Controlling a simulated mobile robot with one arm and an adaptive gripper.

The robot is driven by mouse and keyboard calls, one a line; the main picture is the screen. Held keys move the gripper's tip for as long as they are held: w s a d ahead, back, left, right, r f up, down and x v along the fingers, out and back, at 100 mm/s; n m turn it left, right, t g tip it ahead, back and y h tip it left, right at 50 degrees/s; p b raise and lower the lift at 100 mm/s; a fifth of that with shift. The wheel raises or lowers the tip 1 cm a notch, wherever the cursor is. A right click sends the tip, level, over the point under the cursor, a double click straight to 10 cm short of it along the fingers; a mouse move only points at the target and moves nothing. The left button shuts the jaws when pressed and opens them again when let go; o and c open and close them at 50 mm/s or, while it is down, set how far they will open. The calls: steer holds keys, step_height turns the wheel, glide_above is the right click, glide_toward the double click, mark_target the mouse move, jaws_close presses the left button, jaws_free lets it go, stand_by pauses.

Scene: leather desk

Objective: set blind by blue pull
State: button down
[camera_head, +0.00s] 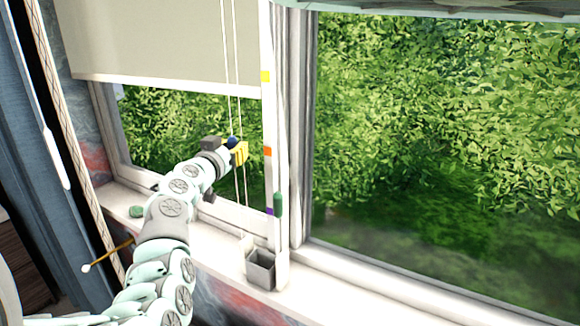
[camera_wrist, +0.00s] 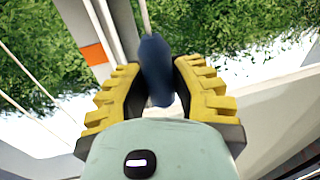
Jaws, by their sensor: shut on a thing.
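The cream blind (camera_head: 160,40) hangs over the upper part of the left window pane, its lower edge well above the sill. Two thin cords run down in front of it. The blue pull (camera_head: 232,142) is on a cord below the blind's edge. My gripper (camera_head: 238,152) has its yellow fingers shut on the blue pull. In the wrist view the dark blue pull (camera_wrist: 155,70) stands between the two yellow fingers (camera_wrist: 157,90). The post beside the pane carries yellow (camera_head: 265,76), orange (camera_head: 267,151) and purple (camera_head: 269,211) marks.
A green pull (camera_head: 278,204) hangs by the post. A small grey box (camera_head: 260,268) stands on the white sill (camera_head: 330,268) below. A green lump (camera_head: 136,211) lies on the sill at left. A patterned rope (camera_head: 68,130) and blue curtain (camera_head: 35,150) hang at far left.

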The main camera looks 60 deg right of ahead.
steer(key=shift+f+b, duration=0.85)
steer(key=shift+f, duration=0.25)
steer(key=c, duration=0.8)
jaws_free()
steer(key=shift+o, duration=0.2)
steer(key=shift+r, duration=0.1)
steer(key=v, duration=1.2)
steer(key=shift+w+a, duration=0.1)
steer(key=shift+w, duration=0.05)
